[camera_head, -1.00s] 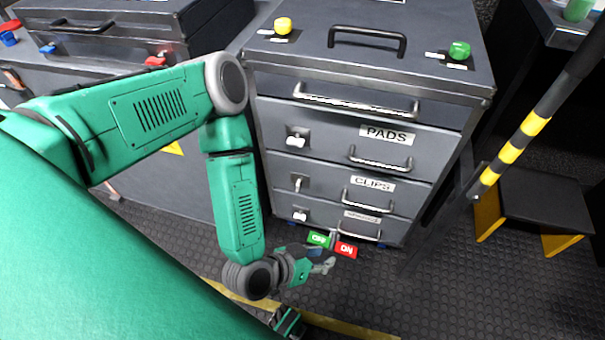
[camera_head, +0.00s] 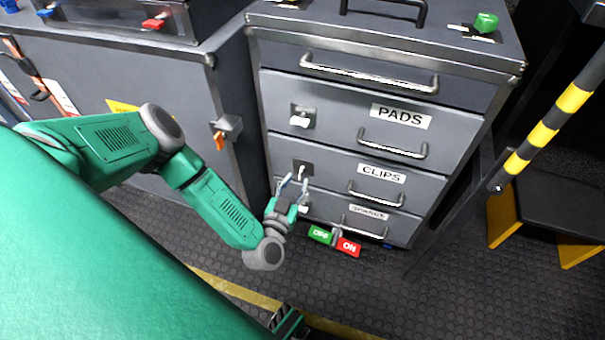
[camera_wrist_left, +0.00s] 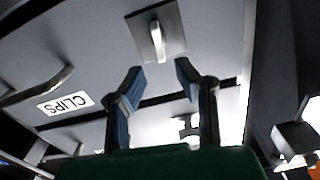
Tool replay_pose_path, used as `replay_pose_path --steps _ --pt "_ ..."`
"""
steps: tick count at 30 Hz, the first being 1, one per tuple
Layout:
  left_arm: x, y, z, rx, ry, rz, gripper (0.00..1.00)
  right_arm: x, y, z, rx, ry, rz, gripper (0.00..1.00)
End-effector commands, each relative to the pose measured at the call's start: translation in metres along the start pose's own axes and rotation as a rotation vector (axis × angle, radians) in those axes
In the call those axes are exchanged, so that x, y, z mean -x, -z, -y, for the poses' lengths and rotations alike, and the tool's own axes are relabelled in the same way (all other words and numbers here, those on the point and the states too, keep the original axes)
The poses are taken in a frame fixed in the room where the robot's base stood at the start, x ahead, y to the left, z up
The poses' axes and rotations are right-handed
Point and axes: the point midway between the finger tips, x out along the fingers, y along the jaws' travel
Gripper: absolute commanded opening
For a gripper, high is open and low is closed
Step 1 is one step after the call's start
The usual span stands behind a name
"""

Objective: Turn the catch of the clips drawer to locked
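The clips drawer (camera_head: 333,177) is closed in the grey cabinet, below the pads drawer. Its catch (camera_head: 303,169) is a small pale lever on a dark square plate at the drawer's left. The lever looks upright. In the left wrist view, which is upside down, the catch (camera_wrist_left: 157,42) lies just beyond the fingertips, lined up between them. My left gripper (camera_head: 294,186) is open and empty, with its fingers pointing at the catch and apparently not touching it. It also shows in the left wrist view (camera_wrist_left: 161,76).
The pads catch (camera_head: 300,121) lies sideways, above. The lowest drawer's catch (camera_head: 304,208) is partly hidden by my gripper. Drawer handles (camera_head: 376,192) stick out to the right. Green and red OFF/ON blocks (camera_head: 333,241) are low in front. A striped pole (camera_head: 545,120) stands right.

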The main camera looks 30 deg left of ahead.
Motion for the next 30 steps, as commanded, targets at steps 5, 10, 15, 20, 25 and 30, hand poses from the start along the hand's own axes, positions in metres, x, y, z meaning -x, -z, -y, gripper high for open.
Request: replay_pose_path --steps 5,10,15,20,25,30 --pt "-0.030 -0.002 0.000 -0.002 0.002 -0.001 0.28 -0.013 -0.001 0.000 0.001 0.000 0.000 0.00" --pt "-0.045 0.000 -0.001 -0.002 0.000 0.000 0.28 -0.018 -0.001 0.001 0.001 0.000 0.000 0.00" --pt "-0.048 0.001 -0.002 -0.003 -0.001 0.000 0.28 -0.018 -0.001 0.000 0.001 0.000 0.000 0.00" --pt "-0.048 0.000 -0.001 -0.001 -0.001 0.001 0.28 -0.018 -0.001 0.000 0.000 0.000 0.000 0.00" --pt "-0.048 0.000 -0.001 -0.001 -0.001 0.002 0.00 -0.018 -0.001 0.000 0.000 0.000 0.000 0.00" --pt "-0.048 -0.001 0.000 -0.004 -0.001 0.004 0.00 -0.017 -0.001 0.000 0.001 0.000 0.000 0.00"
